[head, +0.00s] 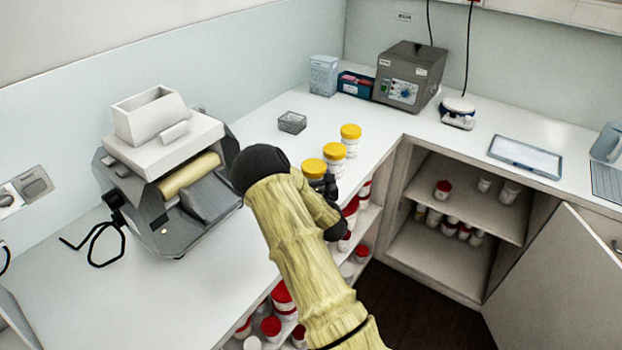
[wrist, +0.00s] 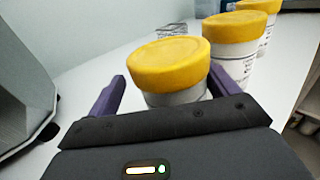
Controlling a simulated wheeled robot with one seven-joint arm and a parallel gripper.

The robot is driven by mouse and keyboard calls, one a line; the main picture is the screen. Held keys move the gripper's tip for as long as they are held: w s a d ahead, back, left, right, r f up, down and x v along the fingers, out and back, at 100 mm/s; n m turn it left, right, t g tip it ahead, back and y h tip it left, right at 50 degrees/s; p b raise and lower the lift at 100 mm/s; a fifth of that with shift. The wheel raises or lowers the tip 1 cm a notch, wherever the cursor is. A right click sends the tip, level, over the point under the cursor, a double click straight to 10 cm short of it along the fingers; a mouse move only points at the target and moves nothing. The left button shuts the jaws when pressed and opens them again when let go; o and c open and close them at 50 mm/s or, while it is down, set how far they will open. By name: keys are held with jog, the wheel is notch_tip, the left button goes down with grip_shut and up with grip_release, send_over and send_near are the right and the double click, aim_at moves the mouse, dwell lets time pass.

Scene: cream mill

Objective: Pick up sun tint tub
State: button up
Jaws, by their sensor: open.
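Three white tubs with yellow lids stand in a row on the white counter. The nearest tub (head: 313,168) is partly hidden by my arm in the head view. In the wrist view the nearest tub (wrist: 170,72) is between the two purple fingers of my gripper (wrist: 170,95), which is open around it. The middle tub (head: 335,156) stands just behind, and also shows in the wrist view (wrist: 234,45). The far tub (head: 350,135) is beyond it. I cannot read which label is sun tint.
A grey roller mill (head: 170,185) stands left of my arm. A wire basket (head: 292,122) and a grey box machine (head: 408,78) are further back. Open shelves below the counter hold red-lidded tubs (head: 270,327). A cabinet door (head: 555,275) stands open at right.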

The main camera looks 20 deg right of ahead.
jog(key=shift+s+d+r, duration=0.1)
jog(key=shift+s+d, duration=0.1)
jog(key=shift+s, duration=0.15)
jog(key=shift+s+d, duration=0.1)
jog(key=shift+d, duration=0.3)
jog(key=shift+c, duration=0.9)
jog(key=shift+a, duration=0.15)
jog(key=c, duration=1)
jog(key=shift+r, duration=0.1)
jog(key=shift+w+r, duration=0.2)
jog(key=shift+r, duration=0.05)
notch_tip(320, 180, up, 9)
jog(key=shift+r+b, duration=0.15)
jog(key=shift+b, duration=0.35)
